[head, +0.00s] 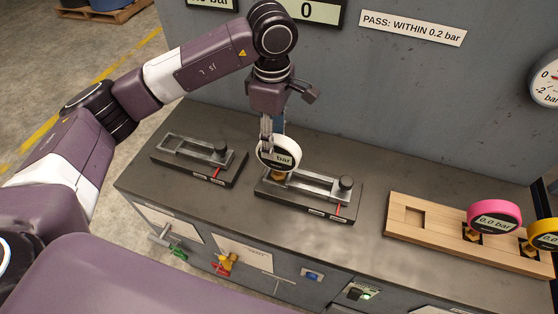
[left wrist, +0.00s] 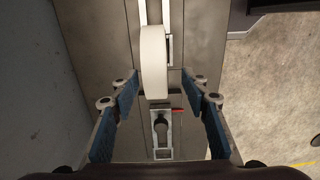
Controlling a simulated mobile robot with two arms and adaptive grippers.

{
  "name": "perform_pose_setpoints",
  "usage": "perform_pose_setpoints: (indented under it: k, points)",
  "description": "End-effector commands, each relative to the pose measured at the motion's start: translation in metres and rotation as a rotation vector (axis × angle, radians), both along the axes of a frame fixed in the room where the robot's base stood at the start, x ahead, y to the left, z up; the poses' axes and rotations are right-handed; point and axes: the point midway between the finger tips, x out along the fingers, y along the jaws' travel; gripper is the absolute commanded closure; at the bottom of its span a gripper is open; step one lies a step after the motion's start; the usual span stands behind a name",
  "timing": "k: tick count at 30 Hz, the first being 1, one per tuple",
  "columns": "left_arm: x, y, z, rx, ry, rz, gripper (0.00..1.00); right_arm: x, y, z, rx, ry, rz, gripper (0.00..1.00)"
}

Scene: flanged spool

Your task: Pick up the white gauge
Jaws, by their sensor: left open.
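The white gauge (head: 284,146) stands upright on a brass stem in the right-hand clamp fixture (head: 310,190) on the grey bench. Its display is partly covered by my gripper, with "bar" readable. My left gripper (head: 271,132) hangs over the gauge from above, its fingers pointing down. In the left wrist view the white gauge (left wrist: 154,62) shows edge-on between the two open blue-padded fingers (left wrist: 160,84), with a gap on each side. I see no contact. My right gripper is not in view.
A second clamp fixture (head: 198,158) stands empty to the left. A wooden rack (head: 420,219) at the right holds a pink gauge (head: 494,216) and a yellow gauge (head: 543,235), with one empty square recess. The grey panel (head: 400,85) rises behind the bench.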

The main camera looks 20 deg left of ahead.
Motion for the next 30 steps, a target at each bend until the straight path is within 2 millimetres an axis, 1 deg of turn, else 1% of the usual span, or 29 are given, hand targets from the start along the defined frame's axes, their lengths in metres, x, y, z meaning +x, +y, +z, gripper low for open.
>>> perform_pose_setpoints:
  k: [1,4,11,13,17,19,21,24,30]
  points:
    - [0.0,0.0,-0.005,0.0,0.0,0.0,0.58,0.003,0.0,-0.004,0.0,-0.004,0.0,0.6]
    - [0.0,0.0,-0.009,0.0,0.002,0.0,0.58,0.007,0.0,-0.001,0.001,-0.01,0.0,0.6]
    - [0.001,-0.002,-0.031,0.0,0.004,0.001,0.58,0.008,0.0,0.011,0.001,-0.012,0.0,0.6]
    - [0.002,-0.005,-0.038,0.0,0.005,-0.001,0.58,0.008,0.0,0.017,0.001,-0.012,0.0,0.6]
    - [0.005,-0.01,-0.055,-0.001,0.006,0.0,0.58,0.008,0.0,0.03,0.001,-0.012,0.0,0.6]
    - [0.006,-0.01,-0.067,0.0,0.005,0.001,0.58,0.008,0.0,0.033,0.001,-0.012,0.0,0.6]
    - [0.006,-0.01,-0.075,0.0,0.003,0.0,0.58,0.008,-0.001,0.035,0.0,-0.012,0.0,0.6]
    - [0.006,-0.01,-0.081,-0.001,0.001,0.0,0.58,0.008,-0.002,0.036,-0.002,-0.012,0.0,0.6]
    - [0.007,-0.01,-0.082,0.0,0.0,0.0,0.58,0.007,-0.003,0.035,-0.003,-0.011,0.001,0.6]
